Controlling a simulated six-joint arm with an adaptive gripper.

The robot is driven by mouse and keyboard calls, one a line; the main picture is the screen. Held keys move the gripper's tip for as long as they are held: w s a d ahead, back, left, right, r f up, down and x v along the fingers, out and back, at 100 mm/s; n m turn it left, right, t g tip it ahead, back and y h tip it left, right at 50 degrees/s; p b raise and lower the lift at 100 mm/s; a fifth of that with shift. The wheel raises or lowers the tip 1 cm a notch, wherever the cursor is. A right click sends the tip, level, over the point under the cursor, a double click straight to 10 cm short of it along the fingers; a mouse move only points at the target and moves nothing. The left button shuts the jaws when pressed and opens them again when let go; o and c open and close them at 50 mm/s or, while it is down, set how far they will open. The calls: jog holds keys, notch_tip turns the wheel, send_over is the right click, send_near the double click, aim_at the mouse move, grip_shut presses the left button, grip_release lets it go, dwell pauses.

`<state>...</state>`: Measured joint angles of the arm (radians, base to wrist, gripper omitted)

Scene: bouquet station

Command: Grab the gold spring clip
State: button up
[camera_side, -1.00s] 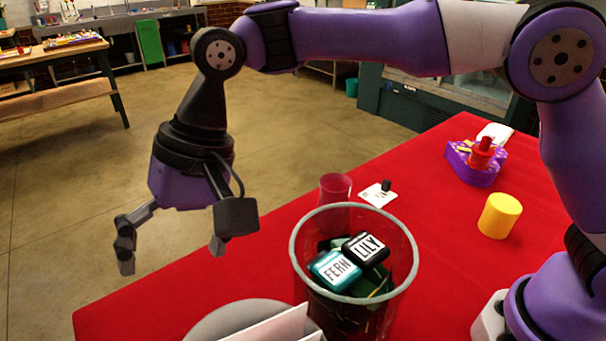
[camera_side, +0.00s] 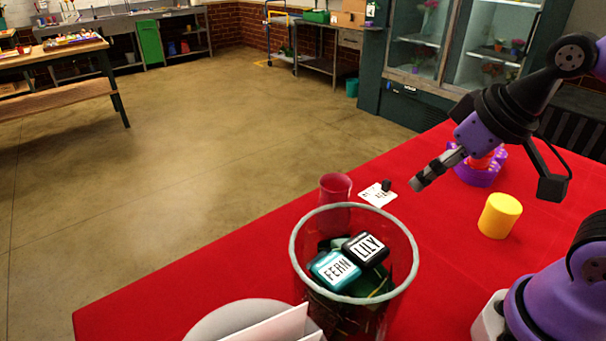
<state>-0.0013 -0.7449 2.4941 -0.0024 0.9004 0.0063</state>
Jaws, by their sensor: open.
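I cannot make out a gold spring clip for certain in this view. A purple tray (camera_side: 478,176) with something red (camera_side: 490,161) in it stands toward the back right of the red table. My gripper (camera_side: 428,174) is in front of that tray and hides much of it. It is open and tilted down to the left, above the table, with nothing visible in it.
A clear bin (camera_side: 405,262) holds the FERN (camera_side: 335,268) and LILY (camera_side: 366,248) boxes. A red cup (camera_side: 335,186), a white card (camera_side: 377,196) with a small black object (camera_side: 386,185) and a yellow cylinder (camera_side: 500,216) stand on the red table (camera_side: 240,262).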

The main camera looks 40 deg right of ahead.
jog(key=shift+s+d, duration=0.1)
jog(key=c, duration=0.7)
jog(key=shift+o, duration=0.2)
jog(key=w+a+n+g+y, duration=0.1)
jog(key=w+a+n+y, duration=0.1)
jog(key=w+a+n, duration=0.55)
jog(key=w+a+n+g+y, duration=0.25)
jog(key=w+a+n, duration=0.2)
jog(key=a, duration=0.65)
jog(key=a+f+n+g, duration=0.1)
jog(key=a+f+n, duration=0.1)
jog(key=a, duration=0.4)
jog(key=s+a+f+n+g+y, duration=0.1)
jog(key=a+f+n, duration=0.2)
jog(key=a+f, duration=0.2)
jog(key=a+f+n+g+y, duration=0.1)
jog(key=a+f+n, duration=0.2)
jog(key=a, duration=0.3)
jog(key=shift+s+a+f+g, duration=0.1)
jog(key=shift+a+f+g, duration=0.05)
jog(key=shift+f, duration=0.25)
jog(key=shift+s+a+f+g, duration=0.1)
jog(key=shift+a+f, duration=0.05)
jog(key=shift+f, duration=0.2)
jog(key=shift+x, duration=3)
